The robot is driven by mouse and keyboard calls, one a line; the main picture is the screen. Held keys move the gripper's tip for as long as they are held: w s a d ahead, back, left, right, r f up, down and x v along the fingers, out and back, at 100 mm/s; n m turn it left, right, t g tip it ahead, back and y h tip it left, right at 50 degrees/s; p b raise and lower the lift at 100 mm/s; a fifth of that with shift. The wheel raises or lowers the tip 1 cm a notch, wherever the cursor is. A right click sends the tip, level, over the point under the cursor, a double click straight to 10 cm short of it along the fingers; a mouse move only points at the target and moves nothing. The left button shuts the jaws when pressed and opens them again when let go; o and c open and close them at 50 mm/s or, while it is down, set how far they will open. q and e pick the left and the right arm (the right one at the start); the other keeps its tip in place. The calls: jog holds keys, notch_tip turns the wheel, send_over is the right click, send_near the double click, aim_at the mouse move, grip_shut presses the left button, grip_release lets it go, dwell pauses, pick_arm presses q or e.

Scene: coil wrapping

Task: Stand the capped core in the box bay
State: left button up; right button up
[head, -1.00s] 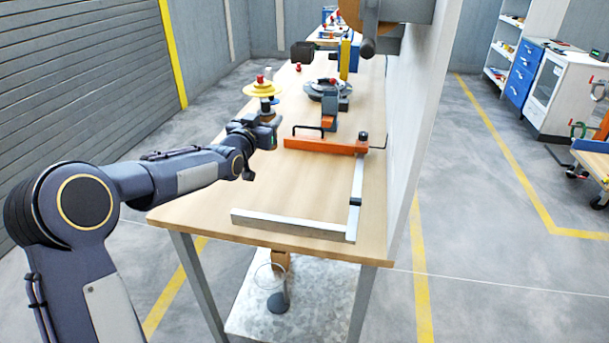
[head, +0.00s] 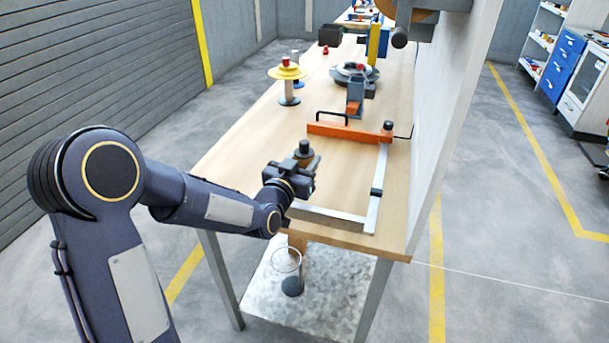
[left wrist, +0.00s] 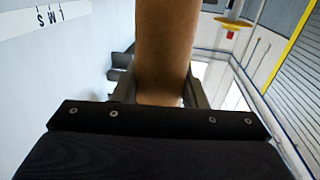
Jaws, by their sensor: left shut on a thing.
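My left gripper (head: 303,176) is over the near end of the wooden table, shut on a brown cylindrical core. In the left wrist view the core (left wrist: 165,50) is a plain brown tube between the fingers. In the head view only a small brown and dark upper part shows above the gripper, so I cannot tell its cap clearly. I cannot pick out the box bay with certainty. A brown block (head: 297,243) shows partly under the table's front edge, beside a clear ring with a dark base (head: 292,286) on the lower shelf. My right gripper is not in view.
An orange bar (head: 348,132) and a grey metal rail (head: 378,190) frame the table's near right part. A yellow-topped spool (head: 288,73) stands at the left edge, with a round grey fixture (head: 352,72) behind the bar. A wall runs along the right.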

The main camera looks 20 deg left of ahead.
pick_arm(q)
jog(key=f, duration=0.3)
jog(key=shift+s+d+f, duration=0.2)
jog(key=shift+s+f, duration=0.05)
jog(key=shift+s, duration=0.15)
jog(key=shift+f, duration=0.35)
jog(key=o, duration=0.5)
jog(key=shift+f+b, duration=0.1)
jog(key=shift+b, duration=0.2)
jog(key=o, duration=0.5)
jog(key=shift+c, duration=0.2)
